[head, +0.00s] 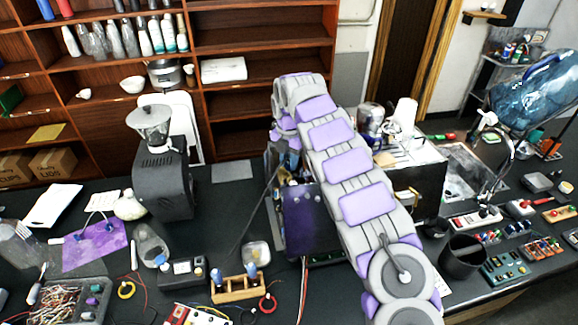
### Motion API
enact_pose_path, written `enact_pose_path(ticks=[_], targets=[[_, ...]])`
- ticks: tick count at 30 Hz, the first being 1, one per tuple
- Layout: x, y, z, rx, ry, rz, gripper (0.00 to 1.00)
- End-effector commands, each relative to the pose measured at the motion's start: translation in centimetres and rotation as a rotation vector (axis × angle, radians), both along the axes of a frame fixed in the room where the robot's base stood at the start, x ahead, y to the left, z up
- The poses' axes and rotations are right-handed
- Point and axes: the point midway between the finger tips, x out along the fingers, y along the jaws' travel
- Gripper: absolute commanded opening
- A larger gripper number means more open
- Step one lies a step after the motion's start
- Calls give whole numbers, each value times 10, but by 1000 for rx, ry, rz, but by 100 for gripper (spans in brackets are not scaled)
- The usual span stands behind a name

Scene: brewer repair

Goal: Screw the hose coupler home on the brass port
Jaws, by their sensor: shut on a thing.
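My grey and purple arm reaches from the lower right up to the middle of the head view and bends down at its far end, over the opened brewer (308,222). The brewer's dark side faces me, and a little of its inner parts shows to the left of the arm. My gripper is hidden behind the arm and the brewer. I cannot make out the hose coupler or the brass port, and cannot tell how they sit to each other. A thin dark hose or cable (262,205) runs down from the brewer's left side to the counter.
A black grinder (165,175) stands left of the brewer, and a boxy machine (413,185) stands to its right. A wooden holder (234,289), a small clear dish (256,254) and a black cup (463,257) stand nearer. Several small electronic boards crowd the right.

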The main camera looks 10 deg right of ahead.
Motion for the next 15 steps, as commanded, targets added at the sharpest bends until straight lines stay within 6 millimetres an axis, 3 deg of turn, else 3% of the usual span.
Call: enact_pose_path(ticks=[15], targets=[[0,0,-2,1,1,111,0]])
